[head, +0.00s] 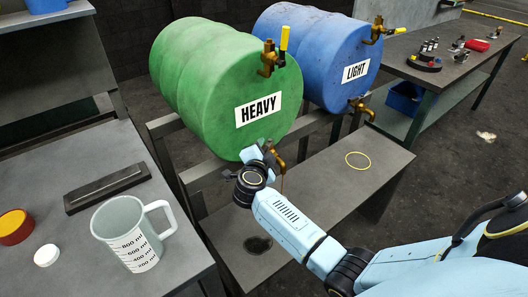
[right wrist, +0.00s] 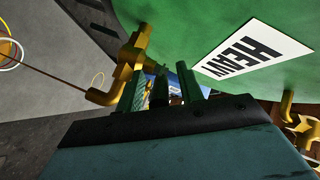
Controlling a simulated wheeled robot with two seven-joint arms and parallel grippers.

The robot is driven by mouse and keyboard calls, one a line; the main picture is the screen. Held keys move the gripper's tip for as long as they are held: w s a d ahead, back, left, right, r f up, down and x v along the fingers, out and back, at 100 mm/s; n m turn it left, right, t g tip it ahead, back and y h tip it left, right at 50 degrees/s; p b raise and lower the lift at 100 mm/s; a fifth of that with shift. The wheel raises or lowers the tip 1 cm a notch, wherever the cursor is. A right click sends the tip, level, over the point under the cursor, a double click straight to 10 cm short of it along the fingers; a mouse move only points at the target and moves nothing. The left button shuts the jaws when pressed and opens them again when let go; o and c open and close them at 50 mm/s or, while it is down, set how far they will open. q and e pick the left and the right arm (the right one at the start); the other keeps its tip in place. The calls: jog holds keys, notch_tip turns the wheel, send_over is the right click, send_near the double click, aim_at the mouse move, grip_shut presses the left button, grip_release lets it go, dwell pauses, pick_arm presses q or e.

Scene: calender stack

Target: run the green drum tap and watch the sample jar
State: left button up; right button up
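The green drum (head: 225,85), labelled HEAVY, lies on its side on a stand, with a brass tap (head: 279,158) low on its front. A thin brown stream hangs below this tap, and it also shows in the right wrist view (right wrist: 45,68). My right gripper (head: 255,160) is at this tap; in the right wrist view its fingers (right wrist: 160,92) stand apart beside the brass body, with a dark piece between them. I cannot tell whether they touch the handle. White and yellow curved rims (right wrist: 8,48) show near the stream, cut off; the sample jar is not clearly visible. My left gripper is out of view.
A white measuring jug (head: 130,235), a white lid (head: 46,255), a red-and-yellow tub (head: 15,227) and a dark bar (head: 107,187) are on the left table. The blue LIGHT drum (head: 315,55) is alongside. A yellow ring (head: 358,160) and dark patch (head: 258,245) mark the bench.

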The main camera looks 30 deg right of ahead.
jog(key=shift+w+d, duration=0.1)
jog(key=shift+c, duration=0.5)
grip_shut()
jog(key=shift+w, duration=0.1)
